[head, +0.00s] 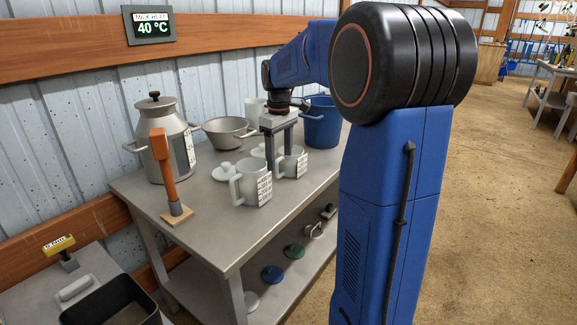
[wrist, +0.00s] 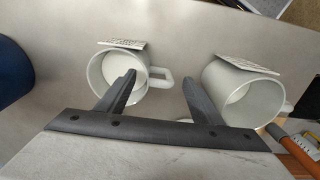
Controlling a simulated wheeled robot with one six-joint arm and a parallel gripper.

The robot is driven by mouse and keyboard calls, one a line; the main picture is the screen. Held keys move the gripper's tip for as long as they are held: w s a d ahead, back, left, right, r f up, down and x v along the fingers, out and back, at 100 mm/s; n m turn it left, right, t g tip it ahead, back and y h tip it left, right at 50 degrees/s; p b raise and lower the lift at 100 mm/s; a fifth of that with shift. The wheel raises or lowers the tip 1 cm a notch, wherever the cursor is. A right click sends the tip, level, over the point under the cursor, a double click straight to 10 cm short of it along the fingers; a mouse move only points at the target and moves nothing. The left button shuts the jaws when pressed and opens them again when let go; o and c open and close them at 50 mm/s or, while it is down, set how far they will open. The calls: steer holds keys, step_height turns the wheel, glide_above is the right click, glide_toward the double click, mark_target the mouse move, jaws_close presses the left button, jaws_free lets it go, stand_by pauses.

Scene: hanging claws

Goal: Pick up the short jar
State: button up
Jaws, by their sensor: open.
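Two grey-white handled jars with labels stand on the metal table. One jar (head: 252,183) is nearer the front; the other jar (head: 291,163) is behind it, towards the bucket, and looks shorter, though distance makes this hard to judge. In the wrist view the rear jar (wrist: 96,72) is at left with its handle to the right, and the front jar (wrist: 228,82) is at right. My gripper (head: 279,166) is open and empty, pointing down. In the wrist view its fingers (wrist: 160,78) appear either side of the rear jar's handle, the left one overlapping that jar's rim. Contact cannot be told.
A milk can (head: 160,135), a strainer bowl (head: 227,132), a blue bucket (head: 321,124) and an upright orange-handled tool (head: 165,170) crowd the table. A lid (head: 226,172) lies by the front jar. The table's front corner is clear.

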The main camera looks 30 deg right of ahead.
steer(key=shift+f, duration=0.75)
steer(key=shift+c, duration=0.3)
steer(key=c, duration=1.3)
steer(key=shift+r, duration=0.2)
steer(key=shift+r, duration=4.75)
steer(key=shift+r, duration=0.1)
